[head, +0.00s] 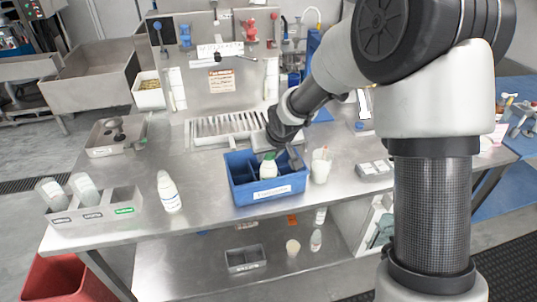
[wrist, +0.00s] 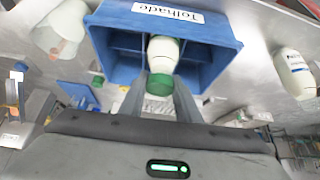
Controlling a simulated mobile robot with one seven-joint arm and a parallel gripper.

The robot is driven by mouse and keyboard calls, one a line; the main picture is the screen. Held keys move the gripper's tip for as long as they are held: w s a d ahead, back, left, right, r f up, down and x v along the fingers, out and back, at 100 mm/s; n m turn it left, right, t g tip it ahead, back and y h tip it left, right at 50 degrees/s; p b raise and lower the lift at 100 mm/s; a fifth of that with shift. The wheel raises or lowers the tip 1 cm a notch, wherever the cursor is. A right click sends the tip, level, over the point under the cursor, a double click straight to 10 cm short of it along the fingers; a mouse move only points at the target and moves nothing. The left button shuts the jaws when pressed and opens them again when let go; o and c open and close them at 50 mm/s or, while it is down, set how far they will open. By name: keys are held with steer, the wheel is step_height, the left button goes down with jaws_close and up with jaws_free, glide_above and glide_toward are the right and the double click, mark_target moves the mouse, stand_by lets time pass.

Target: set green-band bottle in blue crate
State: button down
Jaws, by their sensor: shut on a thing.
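The green-band bottle (head: 268,168) is white with a green top. It stands roughly upright at the blue crate (head: 238,192), with its lower part hidden behind the front wall. The wrist view shows the bottle (wrist: 163,50) within the outline of the crate (wrist: 218,62), among its dividers. I cannot tell whether its base touches the crate floor. My gripper (wrist: 160,92) is shut on the bottle's green top. In the head view my gripper (head: 283,155) is above the crate, its fingers partly hidden.
A white bottle (head: 169,192) stands left of the crate, and a white container (head: 320,166) stands close to its right. A grey bin rack (head: 95,213) is at the left front.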

steer(key=shift+f, duration=0.2)
steer(key=c, duration=1.3)
jaws_free()
steer(key=shift+r, duration=0.1)
steer(key=shift+r, duration=0.3)
steer(key=p+v, duration=0.2)
steer(key=v, duration=0.9)
steer(key=shift+s+r, duration=0.3)
steer(key=shift+d, duration=0.1)
